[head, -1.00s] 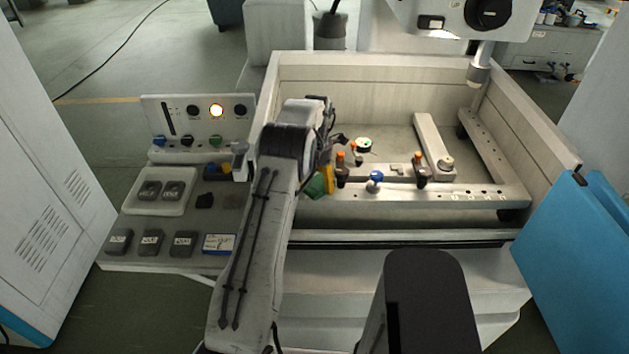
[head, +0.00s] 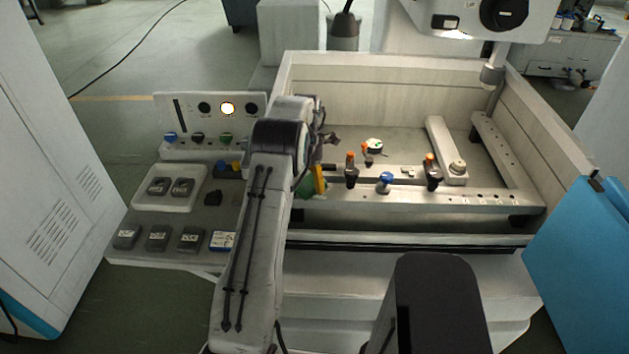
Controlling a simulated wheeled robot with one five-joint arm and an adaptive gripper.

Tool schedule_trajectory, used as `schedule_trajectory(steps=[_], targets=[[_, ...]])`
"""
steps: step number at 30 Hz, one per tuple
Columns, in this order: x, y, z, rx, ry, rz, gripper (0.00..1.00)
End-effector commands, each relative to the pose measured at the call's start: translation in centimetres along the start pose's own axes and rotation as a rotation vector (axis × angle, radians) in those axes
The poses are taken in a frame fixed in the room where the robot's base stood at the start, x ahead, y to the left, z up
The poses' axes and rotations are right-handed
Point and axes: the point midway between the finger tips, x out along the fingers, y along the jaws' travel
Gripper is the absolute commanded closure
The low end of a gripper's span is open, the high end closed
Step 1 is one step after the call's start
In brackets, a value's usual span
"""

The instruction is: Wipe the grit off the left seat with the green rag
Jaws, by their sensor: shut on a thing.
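The green rag (head: 307,189) shows just right of my forearm, at the left end of the pale front rail (head: 460,197). A yellow piece (head: 320,179) stands against its right side. My gripper (head: 313,181) is mostly hidden by my arm and is shut on the rag. The rag appears low at the rail, but I cannot tell whether it touches it. The left seat is not clearly seen; my arm and the rag cover the rail's left end. Grit cannot be made out.
An orange-topped clamp (head: 351,172) stands just right of the rag, then a blue knob (head: 386,182) and a second orange-topped clamp (head: 432,172). A round dial (head: 374,146) lies behind. The tank's walls (head: 400,90) enclose the area. A control panel (head: 213,122) is at left.

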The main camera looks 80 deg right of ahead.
Motion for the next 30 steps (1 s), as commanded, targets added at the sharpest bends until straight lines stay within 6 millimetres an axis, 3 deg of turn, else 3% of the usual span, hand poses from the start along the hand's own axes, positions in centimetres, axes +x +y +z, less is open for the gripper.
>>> schedule_trajectory(steps=[14, 30], targets=[[0.1, 0.4, -0.6, 0.000, 0.004, -0.003, 0.55], [-4.3, 0.5, -0.4, 0.000, 0.000, 0.000, 0.55]])
